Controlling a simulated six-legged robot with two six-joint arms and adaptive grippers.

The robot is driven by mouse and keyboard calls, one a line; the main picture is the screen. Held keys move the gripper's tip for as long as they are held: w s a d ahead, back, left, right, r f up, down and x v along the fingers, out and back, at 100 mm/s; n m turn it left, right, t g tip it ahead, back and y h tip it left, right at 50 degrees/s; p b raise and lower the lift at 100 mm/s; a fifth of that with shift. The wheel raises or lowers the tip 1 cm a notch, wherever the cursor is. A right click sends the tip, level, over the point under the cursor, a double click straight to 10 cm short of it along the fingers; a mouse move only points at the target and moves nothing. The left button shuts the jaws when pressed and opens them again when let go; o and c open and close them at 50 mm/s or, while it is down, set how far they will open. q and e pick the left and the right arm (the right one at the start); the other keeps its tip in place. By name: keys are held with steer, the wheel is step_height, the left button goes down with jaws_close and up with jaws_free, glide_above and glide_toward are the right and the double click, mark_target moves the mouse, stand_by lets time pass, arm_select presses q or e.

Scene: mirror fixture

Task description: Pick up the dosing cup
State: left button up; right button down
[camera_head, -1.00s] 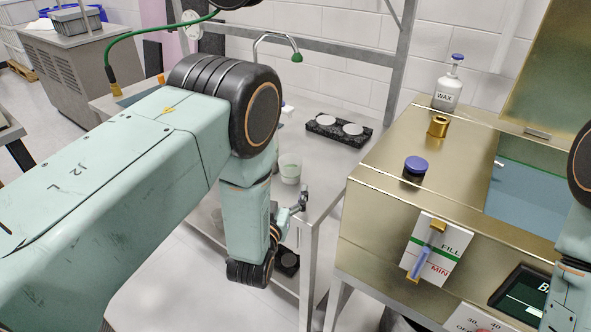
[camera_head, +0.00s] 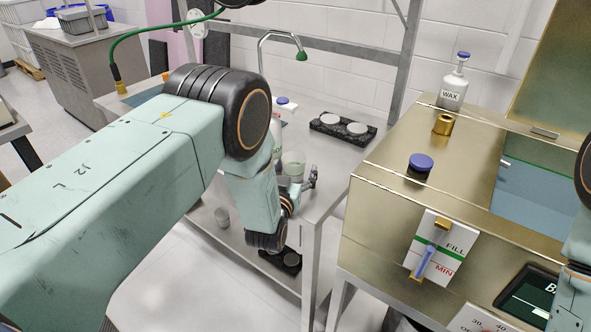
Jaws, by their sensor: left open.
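A translucent cup with a pale green tint (camera_head: 292,168), which looks like the dosing cup, stands upright on the steel table (camera_head: 335,185) near its front edge. My left gripper (camera_head: 312,176) is open just in front and to the right of the cup, close to its side. My left forearm and wrist hide part of the gripper and the table; I cannot tell whether a finger touches the cup. My right gripper is not in view; only part of my right arm shows at the right edge.
A blue-capped white bottle (camera_head: 284,108) stands behind my left arm. A black tray with two pale discs (camera_head: 342,128) lies farther back. The brass-coloured machine (camera_head: 385,205) at right carries a wax bottle (camera_head: 453,92) and a dark-blue-capped knob (camera_head: 420,165).

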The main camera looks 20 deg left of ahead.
arm_select(q)
steer(key=shift+s+a, duration=0.15)
steer(key=shift+a, duration=0.15)
steer(key=c, duration=0.3)
steer(key=shift+d, duration=0.2)
steer(key=c, duration=0.5)
steer(key=shift+c, duration=0.2)
steer(key=shift+a, duration=0.15)
steer(key=shift+r, duration=0.15)
